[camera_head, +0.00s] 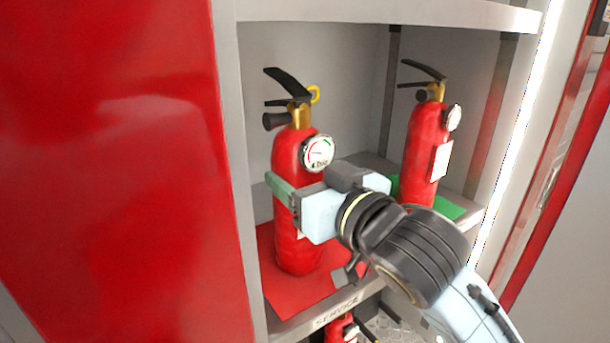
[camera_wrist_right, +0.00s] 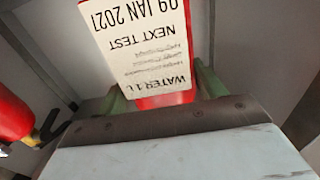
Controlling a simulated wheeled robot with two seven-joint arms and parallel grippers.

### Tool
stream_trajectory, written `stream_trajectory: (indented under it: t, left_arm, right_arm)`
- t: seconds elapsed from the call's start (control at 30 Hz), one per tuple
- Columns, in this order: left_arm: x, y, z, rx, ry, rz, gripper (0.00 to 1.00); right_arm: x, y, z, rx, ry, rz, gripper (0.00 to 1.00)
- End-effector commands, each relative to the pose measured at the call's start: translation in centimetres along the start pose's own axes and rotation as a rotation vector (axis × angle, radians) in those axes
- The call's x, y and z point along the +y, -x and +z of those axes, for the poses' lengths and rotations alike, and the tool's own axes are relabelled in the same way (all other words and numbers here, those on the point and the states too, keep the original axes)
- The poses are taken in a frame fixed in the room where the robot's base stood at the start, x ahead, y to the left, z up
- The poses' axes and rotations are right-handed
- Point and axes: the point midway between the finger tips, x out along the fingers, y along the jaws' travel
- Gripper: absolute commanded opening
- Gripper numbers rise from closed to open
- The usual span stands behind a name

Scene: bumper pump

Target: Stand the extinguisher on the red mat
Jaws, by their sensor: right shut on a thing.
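A red extinguisher (camera_head: 297,240) with a black handle, yellow pin and round gauge stands upright at the left of the shelf, over the red mat (camera_head: 290,291). Its base is within the mat's area; I cannot tell whether it touches. My right gripper (camera_head: 284,190) is shut on its body at mid-height, coming in from the right. In the right wrist view, the green fingers lie on both sides of the body, below a white label (camera_wrist_right: 145,45) that reads upside down "NEXT TEST 09 JAN 2027". My left gripper is not in view.
A second red extinguisher (camera_head: 424,150) stands on a green mat (camera_head: 447,207) at the right of the same shelf. A red panel (camera_head: 110,150) is at the left. Another extinguisher (camera_head: 341,329) shows below the shelf edge, which is marked "SERVICE".

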Motion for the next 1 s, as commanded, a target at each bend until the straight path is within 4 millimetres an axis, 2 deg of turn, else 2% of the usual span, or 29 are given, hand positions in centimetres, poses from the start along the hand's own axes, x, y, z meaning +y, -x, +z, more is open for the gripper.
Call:
stream_trajectory:
  t: [0.07,0.1,0.23,0.63,0.77,0.93,1.0]
  left_arm:
    - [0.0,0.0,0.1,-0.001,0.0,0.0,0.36]
    - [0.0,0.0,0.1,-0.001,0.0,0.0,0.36]
    - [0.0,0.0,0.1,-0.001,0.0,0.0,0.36]
    - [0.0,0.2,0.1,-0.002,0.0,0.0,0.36]
    - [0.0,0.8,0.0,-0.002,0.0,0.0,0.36]
    - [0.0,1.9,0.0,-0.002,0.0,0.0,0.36]
    - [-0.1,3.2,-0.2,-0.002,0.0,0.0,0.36]
  right_arm:
    - [0.0,0.1,-0.3,0.016,0.001,-0.001,0.0]
    - [0.0,0.0,0.2,-0.002,-0.001,0.001,0.73]
    - [0.0,0.0,0.2,-0.002,0.0,0.0,0.9]
    - [0.0,0.4,0.0,-0.002,0.0,0.0,0.91]
    - [0.0,2.3,-0.1,-0.002,-0.001,0.0,0.91]
    - [0.0,6.3,-0.2,-0.004,-0.001,0.0,0.91]
    - [0.2,6.2,-0.4,-0.006,-0.005,0.004,0.91]
